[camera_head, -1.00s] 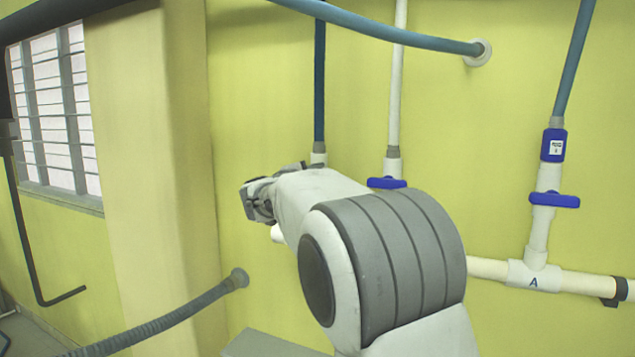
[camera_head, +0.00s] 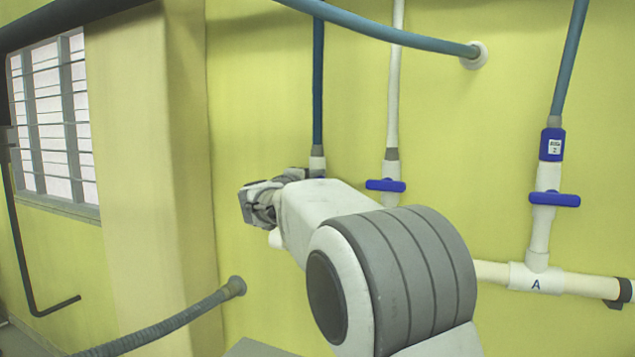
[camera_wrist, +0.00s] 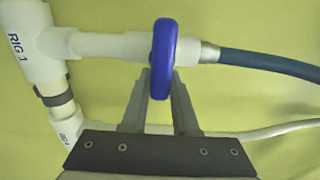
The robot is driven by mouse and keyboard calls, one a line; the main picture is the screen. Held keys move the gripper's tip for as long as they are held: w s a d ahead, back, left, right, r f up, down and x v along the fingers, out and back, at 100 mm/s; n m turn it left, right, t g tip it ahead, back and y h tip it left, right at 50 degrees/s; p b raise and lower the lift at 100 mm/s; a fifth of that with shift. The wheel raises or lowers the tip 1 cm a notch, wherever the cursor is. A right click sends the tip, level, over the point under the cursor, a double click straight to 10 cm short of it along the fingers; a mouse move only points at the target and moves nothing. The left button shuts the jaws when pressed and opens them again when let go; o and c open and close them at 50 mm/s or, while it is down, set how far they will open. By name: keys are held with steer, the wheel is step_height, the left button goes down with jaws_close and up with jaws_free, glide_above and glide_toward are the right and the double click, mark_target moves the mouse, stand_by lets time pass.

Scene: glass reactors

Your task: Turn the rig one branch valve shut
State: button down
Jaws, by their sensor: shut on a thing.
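The rig one branch valve has a blue handle (camera_wrist: 163,58), seen in the wrist view on a white branch pipe (camera_wrist: 108,46). The pipe joins a white tee labelled RIG 1 (camera_wrist: 32,55). The handle stands across the pipe in that view. My gripper (camera_wrist: 160,80) is shut on the blue handle, with one finger on each side of its lower end. In the head view my gripper (camera_head: 262,203) is at the leftmost branch, below the dark blue hose (camera_head: 318,85). My wrist hides most of that valve there; a bit of blue shows behind it.
A second blue valve handle (camera_head: 385,185) is on the branch to the right. Another blue handle (camera_head: 554,199) is farther right, above the tee marked A (camera_head: 536,280). A blue hose (camera_head: 400,35) crosses above. A grey corrugated hose (camera_head: 170,322) enters the wall at lower left.

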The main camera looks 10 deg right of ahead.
steer(key=c, duration=0.7)
jaws_free()
steer(key=b+v, duration=0.2)
steer(key=v, duration=1.5)
steer(key=shift+s+a, duration=0.15)
steer(key=shift+s, duration=0.05)
